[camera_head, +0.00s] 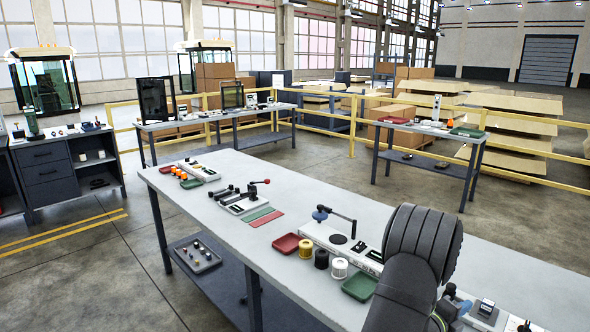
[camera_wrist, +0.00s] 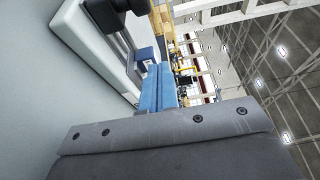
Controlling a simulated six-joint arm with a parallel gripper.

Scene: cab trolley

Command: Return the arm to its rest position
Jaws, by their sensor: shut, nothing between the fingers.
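My gripper (camera_wrist: 159,80) shows in the wrist view as two blue fingers lying side by side, closed together with nothing between them. The dark grey housing with screws below them is my own wrist. The wrist view is turned on its side, with a pale bench surface on the left and the hall roof on the right. In the head view my dark ribbed arm reaches up over the right part of the long workbench (camera_head: 222,205). I cannot make out the gripper for certain there.
The bench holds a red tray (camera_head: 287,243), a green tray (camera_head: 360,287), several spools, a white base plate with a lever (camera_head: 338,216), and a small device (camera_head: 486,310) right of my arm. Another bench (camera_head: 430,129) stands behind. The floor left of the bench is clear.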

